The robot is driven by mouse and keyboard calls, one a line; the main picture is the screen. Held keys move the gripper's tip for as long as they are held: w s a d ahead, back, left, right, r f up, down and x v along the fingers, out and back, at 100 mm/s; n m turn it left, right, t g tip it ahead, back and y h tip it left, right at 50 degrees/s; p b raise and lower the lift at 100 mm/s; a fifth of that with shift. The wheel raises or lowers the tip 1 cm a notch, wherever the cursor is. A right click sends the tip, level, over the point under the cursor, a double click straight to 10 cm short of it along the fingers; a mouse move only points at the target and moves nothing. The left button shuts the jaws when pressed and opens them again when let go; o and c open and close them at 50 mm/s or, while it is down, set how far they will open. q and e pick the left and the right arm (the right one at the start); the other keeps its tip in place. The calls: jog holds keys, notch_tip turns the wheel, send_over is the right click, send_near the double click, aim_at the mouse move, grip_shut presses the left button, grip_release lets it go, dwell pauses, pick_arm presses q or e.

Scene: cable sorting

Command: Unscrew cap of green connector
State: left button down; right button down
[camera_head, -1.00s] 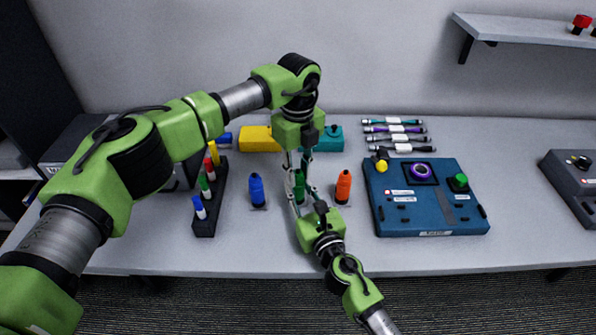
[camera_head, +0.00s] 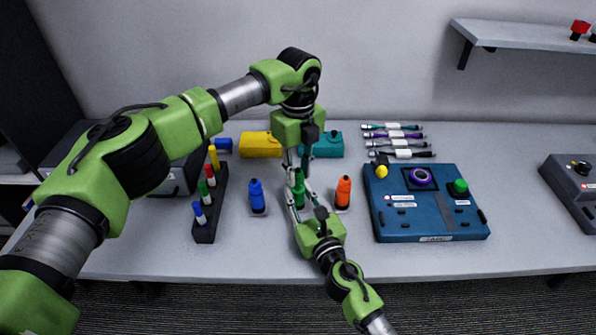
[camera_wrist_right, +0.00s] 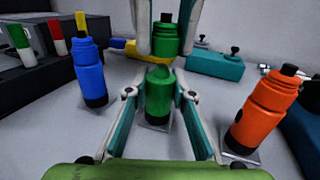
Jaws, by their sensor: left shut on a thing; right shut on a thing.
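The green connector's body (camera_wrist_right: 159,95) stands upright on a small plate in the right wrist view, its rounded top bare. It also shows in the head view (camera_head: 299,196), partly covered by fingers. My right gripper (camera_wrist_right: 158,92) is shut around the body from the near side. The green cap (camera_wrist_right: 166,40), with a black tip, is just above the body, apparently with a small gap between them. My left gripper (camera_head: 298,172) points down from above and is shut on the cap; its fingers flank the cap in the right wrist view.
A blue connector (camera_head: 257,195) stands to the left and an orange connector (camera_head: 343,190) close to the right. A black rack (camera_head: 206,226) holds several coloured markers. Yellow (camera_head: 260,144) and teal (camera_head: 328,145) boxes lie behind. A blue panel (camera_head: 430,222) and several cables (camera_head: 395,134) are right.

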aim_at(298, 169)
pick_arm(q)
jog(key=shift+r, duration=2)
pick_arm(e)
jog(key=c, duration=1.7)
grip_release()
jog(key=v, duration=1.2)
